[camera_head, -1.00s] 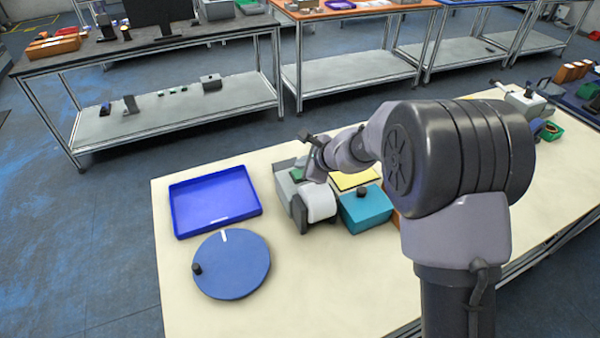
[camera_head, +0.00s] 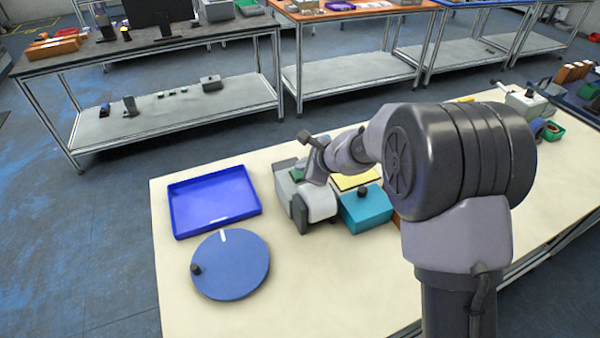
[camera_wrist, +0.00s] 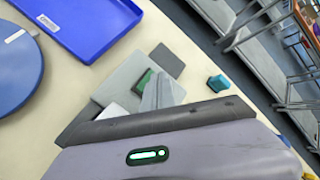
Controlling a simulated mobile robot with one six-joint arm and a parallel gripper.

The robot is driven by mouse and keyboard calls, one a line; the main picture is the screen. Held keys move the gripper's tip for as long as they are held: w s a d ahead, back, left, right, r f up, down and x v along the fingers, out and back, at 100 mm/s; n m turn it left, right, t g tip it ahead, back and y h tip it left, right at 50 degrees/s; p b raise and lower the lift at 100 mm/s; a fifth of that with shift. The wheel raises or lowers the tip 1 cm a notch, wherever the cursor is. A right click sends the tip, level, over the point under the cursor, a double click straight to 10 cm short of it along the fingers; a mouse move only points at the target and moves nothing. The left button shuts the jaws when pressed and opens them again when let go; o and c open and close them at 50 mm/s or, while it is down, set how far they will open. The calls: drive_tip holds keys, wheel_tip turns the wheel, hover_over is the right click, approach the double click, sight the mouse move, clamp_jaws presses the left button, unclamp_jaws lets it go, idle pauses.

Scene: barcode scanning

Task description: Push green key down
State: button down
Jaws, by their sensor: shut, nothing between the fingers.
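The green key (camera_head: 297,174) is a small dark-green block on a grey device (camera_head: 283,188) on the cream table. In the wrist view the green key (camera_wrist: 144,84) sits on the device's grey top (camera_wrist: 120,80). My gripper (camera_wrist: 157,88) is shut and empty, with its light-grey fingers right beside the key and partly overlapping it in the picture. I cannot tell whether the fingertips touch the key. In the head view my wrist hides most of the gripper and part of the device.
A blue tray (camera_head: 213,205) and a round blue disc (camera_head: 232,268) with a black knob lie to the left. A teal box (camera_head: 365,211) with a black knob stands close on the right. The front of the table is clear.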

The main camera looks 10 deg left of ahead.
drive_tip(key=shift+s+d+f+b, duration=0.1)
drive_tip(key=shift+s+f+b, duration=0.1)
drive_tip(key=shift+f+b, duration=0.35)
drive_tip(key=shift+s+d+f+b, duration=0.1)
drive_tip(key=shift+s+f+b, duration=0.05)
drive_tip(key=shift+f+b, duration=0.3)
idle(0.8)
drive_tip(key=shift+r, duration=0.1)
drive_tip(key=shift+w+a+r+p, duration=0.1)
drive_tip(key=shift+w+r+p, duration=0.05)
drive_tip(key=shift+r+p, duration=0.35)
drive_tip(key=shift+w+r+p, duration=0.1)
drive_tip(key=shift+r+p, duration=0.2)
wheel_tip(320, 180, up, 5)
drive_tip(key=p, duration=0.4)
drive_tip(key=shift+a, duration=0.1)
